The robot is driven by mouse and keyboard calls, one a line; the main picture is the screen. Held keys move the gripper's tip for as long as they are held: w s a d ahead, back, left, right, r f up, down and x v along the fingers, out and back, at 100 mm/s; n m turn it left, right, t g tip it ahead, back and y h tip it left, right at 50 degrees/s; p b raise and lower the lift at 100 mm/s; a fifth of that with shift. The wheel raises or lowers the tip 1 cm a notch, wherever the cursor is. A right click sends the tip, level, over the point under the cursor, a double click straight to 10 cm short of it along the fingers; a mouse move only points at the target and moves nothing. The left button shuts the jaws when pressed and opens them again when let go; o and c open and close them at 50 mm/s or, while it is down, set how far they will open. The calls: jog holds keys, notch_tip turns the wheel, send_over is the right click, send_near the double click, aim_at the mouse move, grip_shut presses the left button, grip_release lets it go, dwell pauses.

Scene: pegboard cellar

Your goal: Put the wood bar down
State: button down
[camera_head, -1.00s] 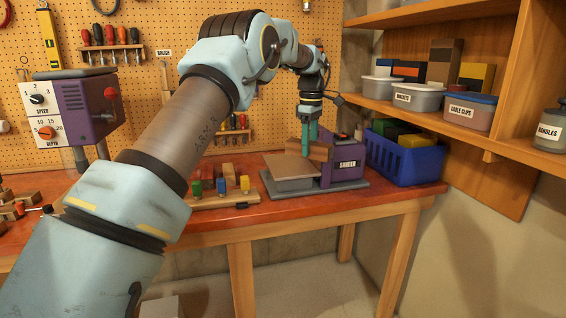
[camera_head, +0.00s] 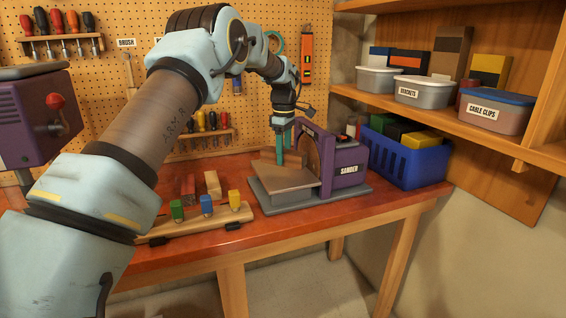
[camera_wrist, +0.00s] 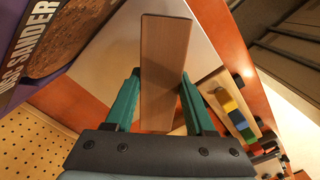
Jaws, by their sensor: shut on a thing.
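The wood bar (camera_wrist: 165,62) is a plain brown block between the green fingers of my gripper (camera_wrist: 162,95) in the wrist view. My gripper is shut on it. In the head view, my gripper (camera_head: 283,158) points down over the flat work table (camera_head: 290,181) of the purple sander (camera_head: 349,167). The bar is small and partly hidden by the fingers there. It is low over the table, left of the sanding disc (camera_head: 313,155); I cannot tell whether it touches the table.
A blue crate (camera_head: 408,160) stands right of the sander. A wooden rack with coloured pegs (camera_head: 206,206) and loose wood blocks (camera_head: 212,184) lie to the left. The red bench top (camera_head: 262,233) has clear room in front. A purple machine (camera_head: 35,118) stands at far left.

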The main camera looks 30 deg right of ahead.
jog(key=shift+f+p, duration=0.7)
jog(key=shift+f, duration=1.3)
jog(key=shift+f, duration=0.1)
jog(key=shift+c, duration=1.2)
grip_release()
notch_tip(320, 180, up, 12)
jog(key=b, duration=0.3)
